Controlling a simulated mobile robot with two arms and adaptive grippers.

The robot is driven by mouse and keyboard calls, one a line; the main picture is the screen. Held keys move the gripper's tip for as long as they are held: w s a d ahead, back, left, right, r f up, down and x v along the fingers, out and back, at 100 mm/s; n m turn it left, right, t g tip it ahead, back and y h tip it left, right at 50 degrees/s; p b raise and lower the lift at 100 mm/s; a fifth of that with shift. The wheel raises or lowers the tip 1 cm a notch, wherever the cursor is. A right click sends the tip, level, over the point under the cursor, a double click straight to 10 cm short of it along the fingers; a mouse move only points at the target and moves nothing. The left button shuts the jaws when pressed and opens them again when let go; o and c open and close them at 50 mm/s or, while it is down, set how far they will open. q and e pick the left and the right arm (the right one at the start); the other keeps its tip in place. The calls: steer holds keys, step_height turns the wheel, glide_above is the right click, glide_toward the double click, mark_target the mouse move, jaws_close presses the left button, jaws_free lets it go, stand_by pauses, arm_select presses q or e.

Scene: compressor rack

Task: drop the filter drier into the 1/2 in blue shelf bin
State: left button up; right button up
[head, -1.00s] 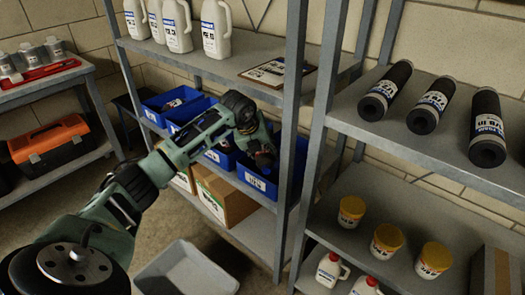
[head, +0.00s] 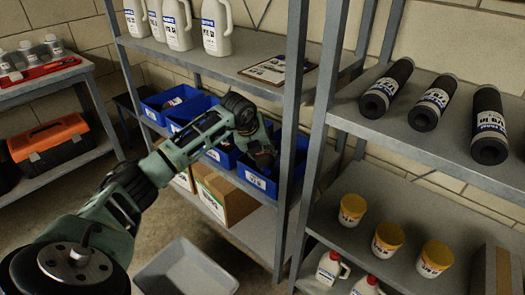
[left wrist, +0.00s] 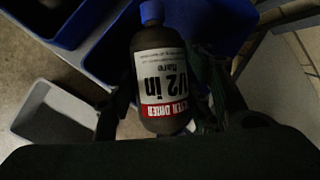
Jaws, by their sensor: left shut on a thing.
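The filter drier (left wrist: 162,75) is a dark cylinder with a blue cap and a white and red label reading 1/2 in. It shows in the left wrist view, between the fingers of my left gripper (head: 264,158), which is shut on it. In the head view the gripper points down at the rightmost blue shelf bin (head: 259,182), over its open top. That bin has a small white label too small to read surely. The gripper hides most of the drier in the head view. My right gripper is not in view.
Other blue bins (head: 166,103) stand to the left on the same shelf. A rack post (head: 291,130) rises close to the right of the gripper. The upper shelf (head: 228,66) with white jugs is above. A grey tub (head: 187,268) is on the floor.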

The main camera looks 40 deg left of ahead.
arm_select(q)
steer(key=o, duration=1.5)
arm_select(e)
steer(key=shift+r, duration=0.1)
arm_select(q)
steer(key=shift+r, duration=0.2)
steer(key=shift+s+r+p, duration=0.15)
steer(key=shift+r+p, duration=0.35)
steer(key=shift+r, duration=0.35)
steer(key=v, duration=0.4)
steer(key=shift+r, duration=0.1)
steer(key=shift+s+d+b, duration=0.15)
steer(key=shift+s, duration=1.9)
steer(key=shift+s+d+b, duration=0.15)
steer(key=shift+s, duration=1.9)
steer(key=shift+s+d+b, duration=0.15)
steer(key=shift+s, duration=1.9)
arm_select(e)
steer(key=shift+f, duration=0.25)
